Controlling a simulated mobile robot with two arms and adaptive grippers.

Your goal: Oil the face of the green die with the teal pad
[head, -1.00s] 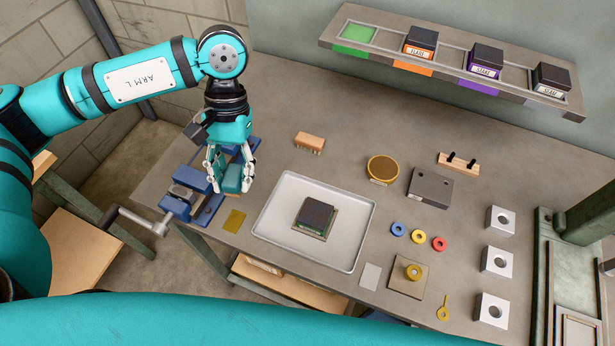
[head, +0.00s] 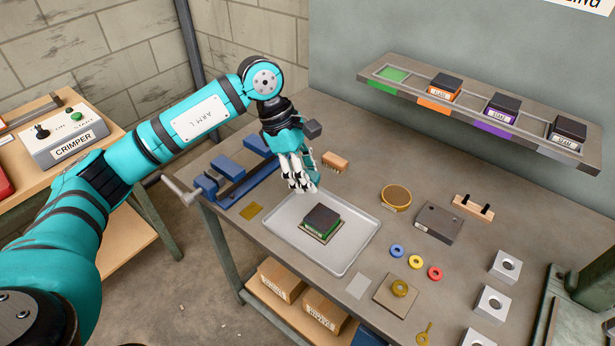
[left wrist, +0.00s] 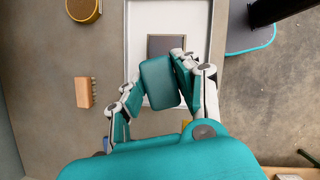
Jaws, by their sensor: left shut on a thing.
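The green die (head: 322,218) is a square block with a dark top face and a green band on its side. It sits on a thin plate in the grey tray (head: 358,250). Its dark top shows in the left wrist view (left wrist: 166,46). My left gripper (head: 304,182) is above the tray's far left corner, up and left of the die. It is shut on the teal pad (left wrist: 158,83), a rounded block seen between the fingers in the left wrist view. The pad is apart from the die. My right gripper is not in view.
A blue vise (head: 240,182) stands left of the tray, with a wooden brush (head: 335,162) behind. A round tin (head: 396,197), a grey block (head: 440,221) and coloured rings (head: 416,262) lie right. A shelf (head: 475,114) holds other labelled dies; its green slot is empty.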

